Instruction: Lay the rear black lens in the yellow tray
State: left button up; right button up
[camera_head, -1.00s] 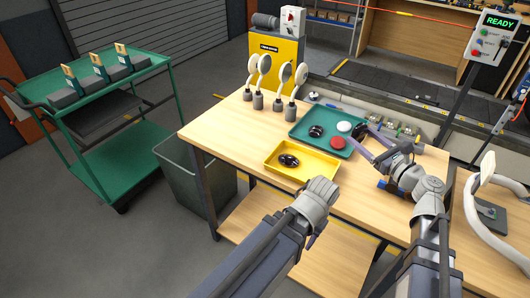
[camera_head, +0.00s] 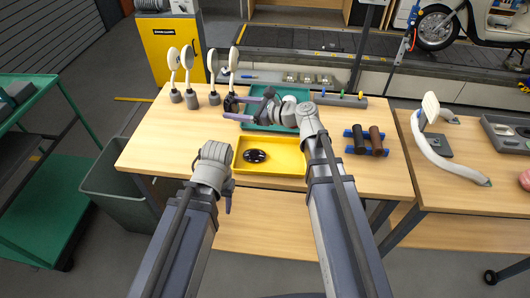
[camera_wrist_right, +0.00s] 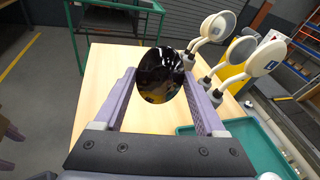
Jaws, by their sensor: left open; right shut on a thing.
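My right gripper (camera_head: 250,107) is shut on a black lens (camera_head: 231,103), held above the table at the left edge of the green tray (camera_head: 258,126). In the right wrist view the round, glossy lens (camera_wrist_right: 160,75) sits upright between the two fingers (camera_wrist_right: 160,100). The yellow tray (camera_head: 287,158) lies in front of the green tray, and another black lens (camera_head: 255,156) lies in its left half. My left gripper (camera_head: 228,192) is open and empty, low at the tray's front left. My right arm hides most of the green tray's contents.
Several round mirrors on stalks (camera_head: 187,75) stand behind and left of the held lens. A blue holder with brown and black grips (camera_head: 376,141) is right of the yellow tray. A grey parts rack (camera_head: 342,99) stands at the back. The table's left side is bare.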

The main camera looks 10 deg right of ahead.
notch_tip(320, 180, down, 2)
jog(key=s+f+n+g+h+p, duration=0.1)
jog(key=s+n+g+h+p, duration=0.1)
jog(key=g+h+p, duration=0.15)
pick_arm(q)
notch_tip(320, 180, up, 13)
jog(key=p, duration=0.8)
notch_tip(320, 180, down, 7)
jog(key=b, duration=0.6)
jog(key=shift+r+b, duration=0.2)
jog(key=shift+b, duration=0.15)
pick_arm(e)
jog(key=n+g+h, duration=0.2)
jog(key=g+h, duration=0.3)
jog(key=h, duration=0.4)
send_over(286, 159)
notch_tip(286, 159, down, 8)
jog(key=shift+r, duration=0.1)
jog(key=shift+s, duration=0.1)
